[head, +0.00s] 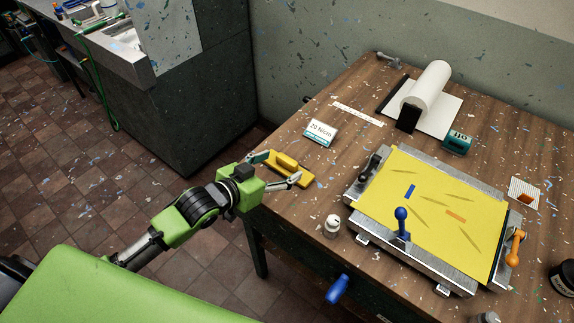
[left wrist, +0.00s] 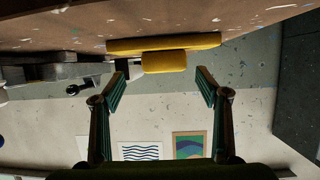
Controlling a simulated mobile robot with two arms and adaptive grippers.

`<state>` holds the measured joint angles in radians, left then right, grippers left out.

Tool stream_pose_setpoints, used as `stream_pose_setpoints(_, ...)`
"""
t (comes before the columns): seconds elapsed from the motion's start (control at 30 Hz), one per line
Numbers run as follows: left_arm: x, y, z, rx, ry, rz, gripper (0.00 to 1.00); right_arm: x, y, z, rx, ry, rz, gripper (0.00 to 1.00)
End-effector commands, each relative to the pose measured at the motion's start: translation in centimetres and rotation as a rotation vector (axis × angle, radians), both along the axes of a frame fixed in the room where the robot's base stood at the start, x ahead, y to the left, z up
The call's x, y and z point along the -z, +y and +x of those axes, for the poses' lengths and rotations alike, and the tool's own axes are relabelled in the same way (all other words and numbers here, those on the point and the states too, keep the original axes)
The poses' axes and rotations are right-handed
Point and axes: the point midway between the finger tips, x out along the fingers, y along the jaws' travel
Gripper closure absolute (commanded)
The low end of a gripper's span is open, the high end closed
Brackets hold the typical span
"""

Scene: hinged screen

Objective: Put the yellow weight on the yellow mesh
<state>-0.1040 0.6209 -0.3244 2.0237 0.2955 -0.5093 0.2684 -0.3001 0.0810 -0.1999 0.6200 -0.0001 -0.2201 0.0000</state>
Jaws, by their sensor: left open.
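The yellow weight (head: 288,166), a flat slab with a raised grip, lies on the wooden table near its left edge. In the left wrist view the weight (left wrist: 163,43) is ahead of the fingers, its grip facing the gap. My left gripper (head: 280,169) is open at the weight, with one finger at each side in the head view; the wrist view shows nothing held between its fingertips (left wrist: 160,82). The yellow mesh (head: 385,199) sits in a grey metal frame (head: 363,220) to the right. My right gripper is not in view.
A blue-knobbed lever (head: 401,214) and an orange handle (head: 515,247) stand at the frame. A paper roll (head: 427,83) is at the back.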

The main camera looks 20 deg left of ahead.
Motion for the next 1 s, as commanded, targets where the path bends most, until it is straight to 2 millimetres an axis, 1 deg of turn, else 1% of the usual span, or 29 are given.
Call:
stream_pose_setpoints(0.2, 0.7, -0.2, 2.3, -0.001, 0.000, 0.000, 0.32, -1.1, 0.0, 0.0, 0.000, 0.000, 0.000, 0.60)
stream_pose_setpoints(0.4, 1.6, -0.9, 4.1, -0.001, 0.000, -0.001, 0.32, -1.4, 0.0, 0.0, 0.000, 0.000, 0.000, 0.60)
stream_pose_setpoints(0.5, 1.8, -1.1, 4.5, 0.000, -0.001, 0.000, 0.32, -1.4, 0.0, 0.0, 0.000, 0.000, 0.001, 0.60)
stream_pose_setpoints(0.73, 1.9, -1.1, 4.5, 0.000, -0.001, 0.000, 0.32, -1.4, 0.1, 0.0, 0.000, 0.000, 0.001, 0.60)
stream_pose_setpoints(0.77, 1.9, -1.1, 4.5, 0.000, -0.001, 0.000, 0.40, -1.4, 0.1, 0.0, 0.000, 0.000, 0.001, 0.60)
stream_pose_setpoints(0.8, 1.9, -1.1, 4.5, 0.000, -0.001, 0.000, 0.50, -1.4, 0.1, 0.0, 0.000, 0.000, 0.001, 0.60)
stream_pose_setpoints(0.87, 1.9, -1.1, 4.5, 0.000, -0.001, 0.000, 0.66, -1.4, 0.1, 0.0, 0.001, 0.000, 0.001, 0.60)
stream_pose_setpoints(0.9, 1.9, -1.1, 4.5, 0.000, 0.000, 0.000, 0.76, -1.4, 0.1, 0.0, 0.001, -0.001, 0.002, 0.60)
stream_pose_setpoints(0.93, 1.9, -1.1, 4.5, 0.000, 0.000, 0.000, 0.84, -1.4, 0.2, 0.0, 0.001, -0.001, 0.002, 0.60)
stream_pose_setpoints(1.0, 1.6, -1.1, 4.5, 0.000, -0.006, -0.002, 0.95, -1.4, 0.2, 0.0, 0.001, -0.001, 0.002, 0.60)
